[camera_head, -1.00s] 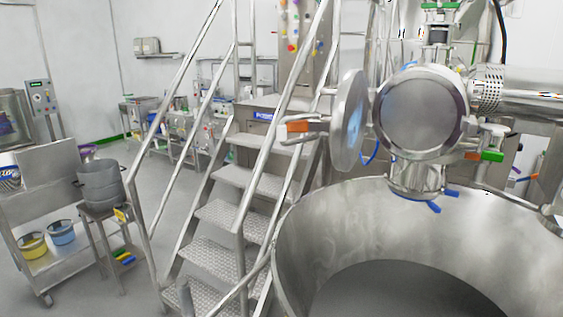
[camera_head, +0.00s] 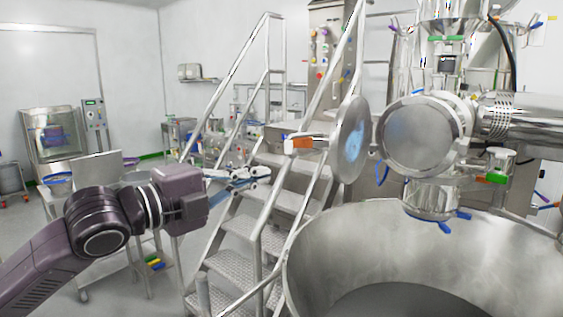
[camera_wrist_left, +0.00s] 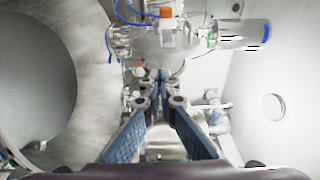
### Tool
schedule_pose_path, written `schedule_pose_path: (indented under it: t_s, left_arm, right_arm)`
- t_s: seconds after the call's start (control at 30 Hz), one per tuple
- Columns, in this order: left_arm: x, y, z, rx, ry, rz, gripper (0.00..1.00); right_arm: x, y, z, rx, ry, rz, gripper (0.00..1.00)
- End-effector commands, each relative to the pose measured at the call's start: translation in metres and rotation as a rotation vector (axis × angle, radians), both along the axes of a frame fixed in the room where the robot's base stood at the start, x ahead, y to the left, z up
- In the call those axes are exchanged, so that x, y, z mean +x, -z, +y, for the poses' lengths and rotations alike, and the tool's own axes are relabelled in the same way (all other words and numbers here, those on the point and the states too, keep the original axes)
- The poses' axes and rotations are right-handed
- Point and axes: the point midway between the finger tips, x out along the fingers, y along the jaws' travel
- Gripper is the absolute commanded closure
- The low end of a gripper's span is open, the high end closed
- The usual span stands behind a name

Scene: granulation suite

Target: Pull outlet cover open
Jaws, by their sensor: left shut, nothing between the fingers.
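The outlet cover, a round metal disc (camera_head: 352,138), stands on edge beside the round outlet housing (camera_head: 418,137), angled away from its face with a gap between. An arm with an orange block (camera_head: 302,143) sticks out to the left of the disc. My left gripper (camera_head: 262,174) is shut and empty, left of and below the orange block, apart from it. In the left wrist view my left fingers (camera_wrist_left: 161,84) meet at the tips, and an orange piece (camera_wrist_left: 166,12) shows beyond them. My right gripper is not in view.
A large open steel vessel (camera_head: 330,245) fills the lower right below the outlet. Metal stairs (camera_head: 285,200) with handrails stand just behind my left gripper. A cart (camera_head: 80,165) is at the left. Floor is free at the far left.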

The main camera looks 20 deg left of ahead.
Motion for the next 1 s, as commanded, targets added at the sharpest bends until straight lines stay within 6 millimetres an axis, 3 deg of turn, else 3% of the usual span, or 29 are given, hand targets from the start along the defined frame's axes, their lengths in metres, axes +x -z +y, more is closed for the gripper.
schedule_pose_path:
  t_s: [0.37, 0.7, 0.8, 1.0]
  left_arm:
    - [0.041, -0.004, -0.022, -0.008, 0.002, 0.003, 1.00]
    - [0.088, -0.004, -0.047, -0.007, 0.000, 0.005, 1.00]
    - [0.100, -0.002, -0.029, -0.005, -0.005, 0.008, 1.00]
    - [0.110, -0.001, -0.017, -0.005, -0.002, 0.004, 1.00]
  right_arm:
    - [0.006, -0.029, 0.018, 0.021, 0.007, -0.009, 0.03]
    - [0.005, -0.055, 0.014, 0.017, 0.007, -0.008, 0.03]
    - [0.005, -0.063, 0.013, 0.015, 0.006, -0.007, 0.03]
    - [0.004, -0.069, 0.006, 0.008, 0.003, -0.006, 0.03]
